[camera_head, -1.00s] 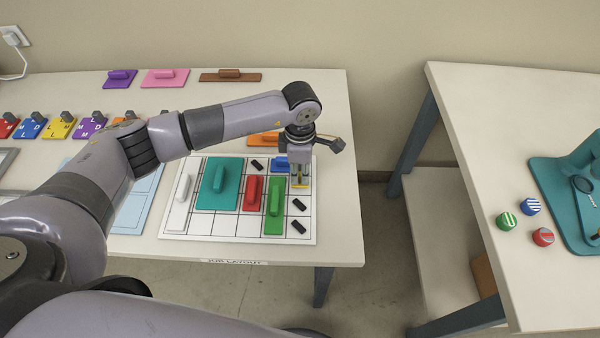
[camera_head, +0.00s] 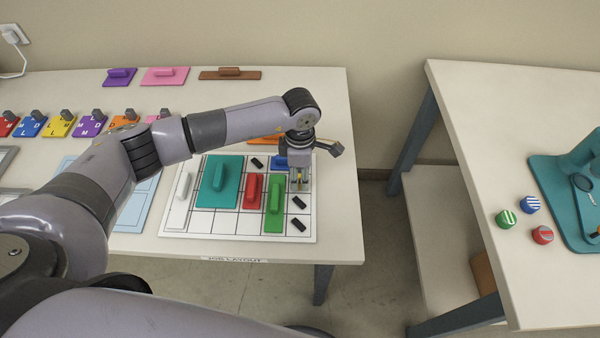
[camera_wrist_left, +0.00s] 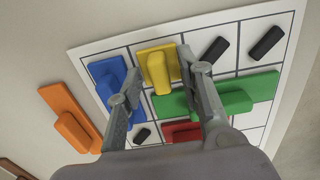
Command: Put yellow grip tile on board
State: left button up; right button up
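The yellow grip tile (camera_wrist_left: 157,71) lies on the white gridded board (camera_head: 230,228), in a cell beside the blue tile (camera_wrist_left: 108,80) and above the green tile (camera_wrist_left: 235,98) in the left wrist view. My left gripper (camera_wrist_left: 160,66) is over it with one finger on each side of its raised handle. Gaps show between fingers and handle, so it looks open. In the head view the left gripper (camera_head: 300,183) points down at the board's right part and hides most of the yellow tile. My right gripper is in neither view.
The board also bears white, teal (camera_head: 211,190) and red tiles (camera_head: 252,190) and several black blocks (camera_head: 298,224). An orange tile (camera_wrist_left: 70,120) lies just off the board. Lettered tiles (camera_head: 60,125) line the left. A second table (camera_head: 480,120) stands right, across a gap.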

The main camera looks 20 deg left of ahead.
aim_at(300, 176)
pick_arm(q)
jog(key=shift+r, duration=0.25)
notch_tip(300, 176, up, 12)
jog(key=b, duration=0.2)
jog(key=shift+b, duration=0.4)
jog(key=shift+f, duration=0.15)
